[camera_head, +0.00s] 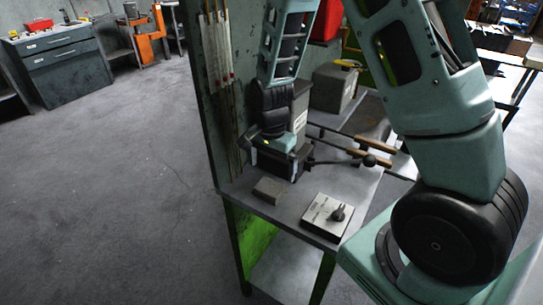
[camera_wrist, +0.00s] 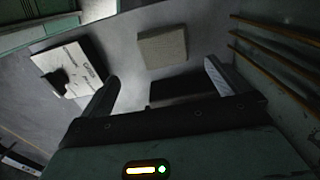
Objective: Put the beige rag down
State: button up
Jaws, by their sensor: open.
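The beige rag (camera_head: 270,190) looks like a small, flat, folded block. It lies on the grey tabletop (camera_head: 288,215), near its left edge. In the wrist view the rag (camera_wrist: 162,47) lies flat beyond the gap between the fingertips, apart from both. My gripper (camera_head: 275,170) is above the table just behind the rag. In the wrist view my gripper (camera_wrist: 162,75) has its two fingers spread wide with nothing between them.
A pale plate with a dark knob (camera_head: 325,216) lies right of the rag. Tools with wooden handles (camera_head: 370,155) lie behind it. Thin rods (camera_head: 217,50) hang on the upright panel at left. A grey box (camera_head: 334,90) stands farther back. The floor at left is clear.

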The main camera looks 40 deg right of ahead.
jog(key=s+a+r+n+y, duration=0.1)
jog(key=s+a+r+n, duration=1.05)
jog(key=a, duration=0.35)
jog(key=s+a+r+n, duration=0.1)
jog(key=s+n, duration=0.4)
jog(key=s+a+r+n, duration=0.1)
jog(key=s+a+n, duration=0.1)
jog(key=s+n, duration=0.3)
jog(key=shift+s+a+r, duration=0.2)
jog(key=shift+a+r, duration=0.1)
jog(key=shift+r, duration=0.05)
